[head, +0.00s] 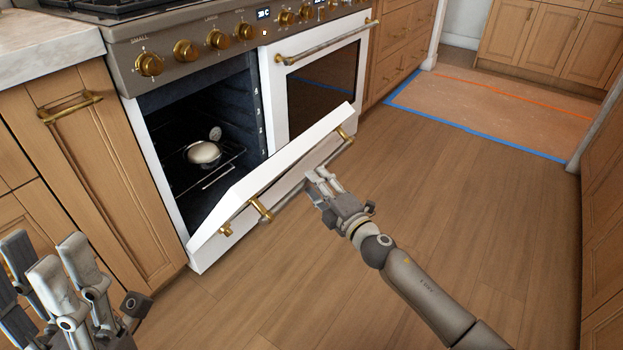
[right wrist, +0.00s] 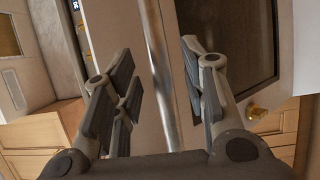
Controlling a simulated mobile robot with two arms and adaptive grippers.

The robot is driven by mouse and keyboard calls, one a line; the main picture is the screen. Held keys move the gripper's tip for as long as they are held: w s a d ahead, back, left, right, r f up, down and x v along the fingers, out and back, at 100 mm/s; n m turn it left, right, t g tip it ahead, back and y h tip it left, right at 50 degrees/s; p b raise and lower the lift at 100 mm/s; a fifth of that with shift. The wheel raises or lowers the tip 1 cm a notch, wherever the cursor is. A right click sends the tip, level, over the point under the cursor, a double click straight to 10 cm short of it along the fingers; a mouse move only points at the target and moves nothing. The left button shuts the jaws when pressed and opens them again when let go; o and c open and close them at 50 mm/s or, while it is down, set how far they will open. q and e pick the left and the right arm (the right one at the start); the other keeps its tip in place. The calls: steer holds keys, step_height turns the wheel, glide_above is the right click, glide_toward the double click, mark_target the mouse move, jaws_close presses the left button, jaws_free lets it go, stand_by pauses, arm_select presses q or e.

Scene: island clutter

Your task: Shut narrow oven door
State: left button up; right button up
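The narrow oven (head: 195,130) on the left of the range stands open in the head view. Its white door (head: 285,165) is hinged low and tilted outward, partway down. A bar handle with brass mounts (head: 260,207) runs along the door's outer side. My right gripper (head: 322,183) is at this handle, near its middle. In the right wrist view the handle bar (right wrist: 157,70) passes between the spread fingers (right wrist: 160,90), with gaps on both sides. My left gripper (head: 62,265) is at the lower left, fingers apart and empty, away from the door.
A round pan (head: 203,152) sits on a rack inside the oven. The wider oven door (head: 320,85) beside it is shut. Knobs (head: 218,39) line the panel above. Wooden cabinets (head: 90,170) flank the range. The wooden floor (head: 460,180) in front is clear.

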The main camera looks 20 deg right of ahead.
steer(key=shift+x, duration=1.65)
steer(key=shift+c, duration=0.5)
jaws_close()
